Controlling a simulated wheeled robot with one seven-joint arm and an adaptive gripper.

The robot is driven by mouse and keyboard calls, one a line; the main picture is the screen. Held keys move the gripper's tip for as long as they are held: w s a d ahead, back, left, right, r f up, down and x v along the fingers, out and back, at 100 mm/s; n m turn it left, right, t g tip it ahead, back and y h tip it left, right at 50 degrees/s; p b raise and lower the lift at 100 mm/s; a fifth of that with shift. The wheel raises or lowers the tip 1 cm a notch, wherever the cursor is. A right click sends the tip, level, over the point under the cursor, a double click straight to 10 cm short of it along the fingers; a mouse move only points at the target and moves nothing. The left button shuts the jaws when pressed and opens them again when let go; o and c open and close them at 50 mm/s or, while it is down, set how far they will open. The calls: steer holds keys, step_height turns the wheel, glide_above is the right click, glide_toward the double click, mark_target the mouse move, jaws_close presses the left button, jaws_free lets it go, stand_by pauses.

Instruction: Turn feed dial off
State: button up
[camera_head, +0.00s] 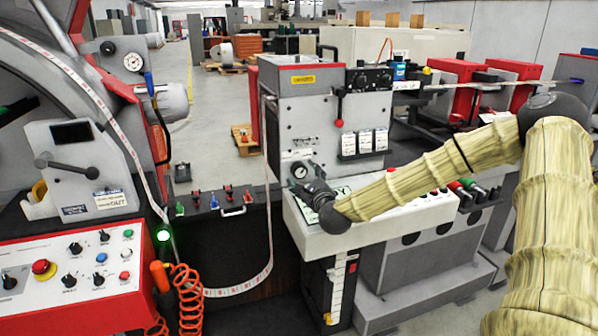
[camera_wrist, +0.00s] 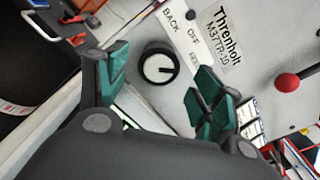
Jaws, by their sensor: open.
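The feed dial (camera_wrist: 158,66) is a round black knob with a pale face and a dark pointer line, on a grey panel in the wrist view. The line points roughly right. A white label strip (camera_wrist: 186,30) beside it reads BACK and OFF; a third word is partly hidden behind a finger. My gripper (camera_wrist: 160,82) is open, its green-padded fingers on either side of the dial, with a gap visible to it. Contact is not visible. In the head view, a small round pale-faced item, likely the dial (camera_head: 299,171), shows beside my dark wrist.
A red ball-ended lever (camera_wrist: 288,82) stands right of the nameplate (camera_wrist: 225,35); it also shows in the head view (camera_head: 339,122). A white control shelf lies below the panel. A red-and-white control panel (camera_head: 70,270) and an orange coiled hose (camera_head: 190,298) stand at left.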

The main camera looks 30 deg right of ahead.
mark_target(300, 173)
steer(key=shift+x, duration=2.2)
steer(key=shift+a, duration=0.1)
steer(key=c, duration=1)
